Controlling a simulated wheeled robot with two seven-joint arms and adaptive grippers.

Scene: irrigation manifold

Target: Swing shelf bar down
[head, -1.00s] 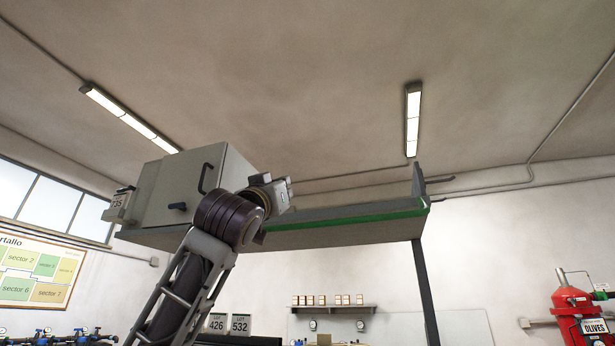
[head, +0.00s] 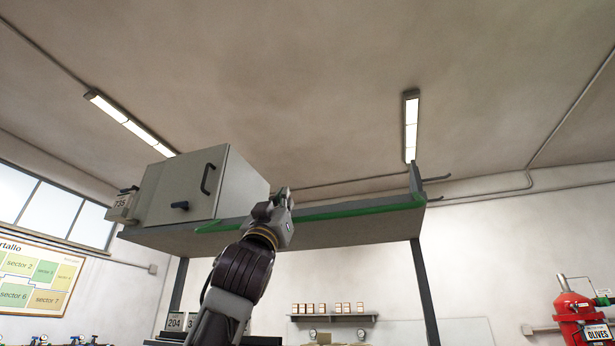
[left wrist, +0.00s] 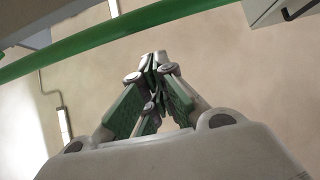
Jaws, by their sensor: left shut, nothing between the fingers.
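The shelf bar (head: 355,209) is green and runs along the front edge of the high grey shelf (head: 350,232). Its right end meets the upright plate at the shelf's right end. My left gripper (head: 284,192) is shut and empty, pointing up in front of the shelf edge, and it hides a middle stretch of the bar. In the left wrist view the shut fingertips (left wrist: 157,58) point toward the green bar (left wrist: 85,52), which crosses the top of the picture; a gap shows between them. My right gripper is in neither view.
A grey cabinet (head: 185,190) with a dark handle stands on the shelf's left part, close to my left gripper. A dark post (head: 424,290) supports the shelf's right end. Two hooks stick out at the right end. The space above the shelf's right half is clear.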

